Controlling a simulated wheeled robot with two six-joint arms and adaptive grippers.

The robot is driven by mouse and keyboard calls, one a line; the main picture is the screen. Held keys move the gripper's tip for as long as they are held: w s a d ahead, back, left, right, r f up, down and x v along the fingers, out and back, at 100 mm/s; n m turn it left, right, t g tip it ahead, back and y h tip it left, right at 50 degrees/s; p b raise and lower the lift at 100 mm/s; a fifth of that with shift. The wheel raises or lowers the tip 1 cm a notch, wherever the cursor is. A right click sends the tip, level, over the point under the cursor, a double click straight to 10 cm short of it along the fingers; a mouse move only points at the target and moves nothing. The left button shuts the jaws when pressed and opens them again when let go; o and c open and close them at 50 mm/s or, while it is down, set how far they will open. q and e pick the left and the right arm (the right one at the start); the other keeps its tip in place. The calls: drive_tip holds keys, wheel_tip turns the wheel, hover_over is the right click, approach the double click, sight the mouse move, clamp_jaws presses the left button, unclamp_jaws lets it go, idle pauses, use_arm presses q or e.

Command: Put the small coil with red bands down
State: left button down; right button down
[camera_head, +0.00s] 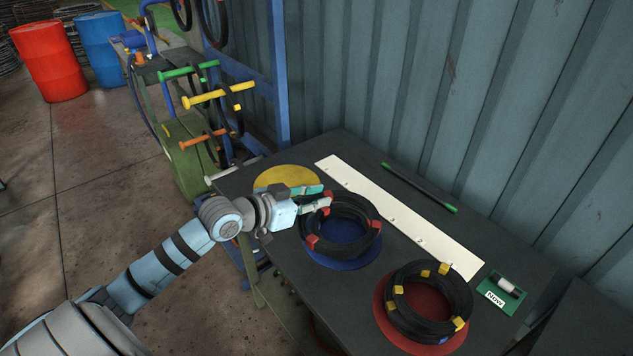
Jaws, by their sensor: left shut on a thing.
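The small coil with red bands (369,239) is a black ring with several red bands. It is over the blue disc (347,265) on the dark table. My left gripper (323,201) reaches in from the left and is shut on the coil's far left edge, next to a red band. I cannot tell whether the coil's underside touches the disc. Part of the coil's left side is hidden by the gripper. My right gripper is not in view.
A black coil with yellow bands (463,295) lies on a red disc (381,320) at right. A yellow disc (275,177) is behind my gripper.

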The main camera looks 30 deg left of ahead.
sight(316, 219)
use_arm(q)
drive_tip(key=w+a+f+n+y+p, duration=0.3)
drive_tip(key=w+a+f+n+y, duration=0.15)
drive_tip(key=w+y, duration=0.2)
drive_tip(key=shift+n+t+y, duration=0.3)
drive_tip(key=shift+n+y, duration=0.05)
drive_tip(key=shift+n, duration=0.4)
drive_tip(key=f+b, duration=0.4)
drive_tip(key=b, duration=0.1)
drive_tip(key=f+b, duration=0.2)
drive_tip(key=f, duration=0.1)
drive_tip(key=shift+w+d+f+b, duration=0.1)
drive_tip(key=shift+w+d+b, duration=0.15)
drive_tip(key=shift+w+b, duration=0.1)
drive_tip(key=shift+f, duration=0.55)
drive_tip(key=c, duration=1.4)
unclamp_jaws()
drive_tip(key=shift+s, duration=0.1)
drive_tip(key=shift+s, duration=0.1)
